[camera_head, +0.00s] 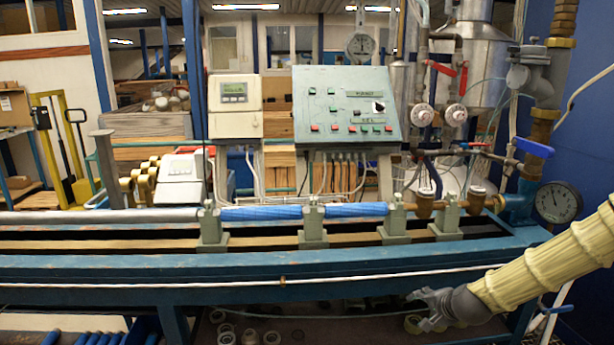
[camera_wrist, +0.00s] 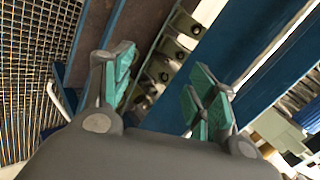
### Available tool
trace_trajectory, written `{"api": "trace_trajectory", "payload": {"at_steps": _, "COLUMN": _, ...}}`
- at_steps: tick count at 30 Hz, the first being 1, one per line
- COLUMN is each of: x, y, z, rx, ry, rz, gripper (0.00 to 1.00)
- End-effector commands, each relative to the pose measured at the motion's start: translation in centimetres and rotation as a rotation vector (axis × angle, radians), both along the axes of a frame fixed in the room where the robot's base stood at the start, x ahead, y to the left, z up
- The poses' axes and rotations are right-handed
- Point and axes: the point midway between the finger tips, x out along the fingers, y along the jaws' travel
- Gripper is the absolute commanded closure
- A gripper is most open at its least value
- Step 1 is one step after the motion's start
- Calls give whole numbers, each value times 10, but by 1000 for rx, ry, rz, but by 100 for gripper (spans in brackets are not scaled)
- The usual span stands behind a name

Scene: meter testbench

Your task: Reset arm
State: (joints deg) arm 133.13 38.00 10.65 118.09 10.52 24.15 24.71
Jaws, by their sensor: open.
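My gripper (camera_head: 430,312) is at the lower right in the head view, at the end of my cream-coloured arm. It hangs in front of the blue testbench (camera_head: 250,266), below its top rail. In the wrist view my gripper (camera_wrist: 160,90) shows two fingers with green pads, spread apart. It is open and nothing is between the fingers. The wrist view is tilted and shows blue beams behind the fingers.
A control panel (camera_head: 346,108) and a white meter box (camera_head: 235,107) stand behind the bench. Blue pipes (camera_head: 345,210) lie along its top. A pressure gauge (camera_head: 557,202) and a blue-handled valve (camera_head: 534,148) are at the right. A metal grid (camera_wrist: 35,70) fills the wrist view's left.

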Motion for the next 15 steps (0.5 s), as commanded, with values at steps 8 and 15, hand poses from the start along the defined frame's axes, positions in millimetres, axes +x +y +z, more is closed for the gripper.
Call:
{"api": "trace_trajectory", "payload": {"at_steps": 8, "x": -110, "y": 50, "z": -113, "rx": -227, "ry": 189, "rz": 264, "gripper": 42}}
{"api": "trace_trajectory", "payload": {"at_steps": 15, "x": -221, "y": 77, "z": -182, "rx": -378, "ry": 334, "rz": 520, "gripper": 42}}
